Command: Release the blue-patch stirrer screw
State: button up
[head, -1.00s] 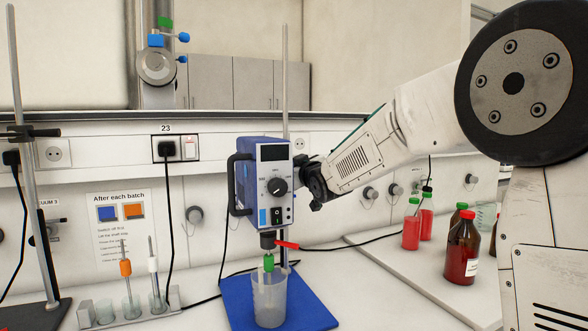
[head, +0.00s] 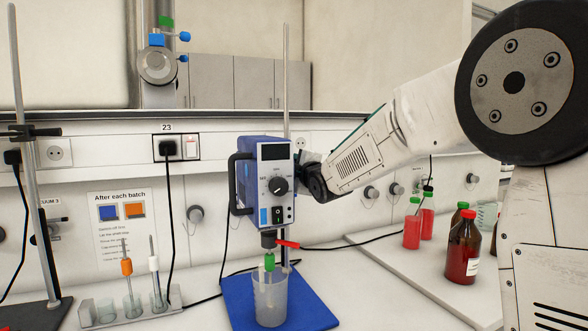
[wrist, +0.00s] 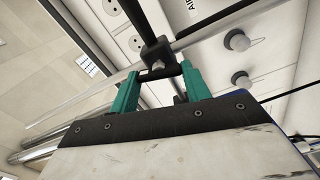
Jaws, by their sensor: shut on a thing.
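The stirrer motor (head: 264,185) is a blue box with a grey front, a dial and a blue patch (head: 263,217) low on its front. It hangs on an upright rod (head: 286,85) above a beaker (head: 270,300). A green-marked shaft (head: 269,261) reaches from its chuck into the beaker. In the wrist view, a black clamp block (wrist: 156,50) sits on the rod, with the dark bar of the screw (wrist: 158,74) in front of it. My gripper (wrist: 160,72) is shut on this screw, one green finger at each end. In the head view the motor hides the fingers.
A rack (head: 130,312) with shafts stands at the left, under a notice (head: 122,225). Red bottles (head: 462,248) stand on a board at the right. A blue base (head: 235,300) lies under the beaker.

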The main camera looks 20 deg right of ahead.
jog(key=shift+n, duration=1.4)
jog(key=shift+o, duration=0.2)
jog(key=shift+f, duration=0.1)
jog(key=shift+c, duration=0.2)
jog(key=o, duration=1)
jog(key=s+d, duration=0.1)
jog(key=s, duration=0.6)
jog(key=shift+s, duration=0.4)
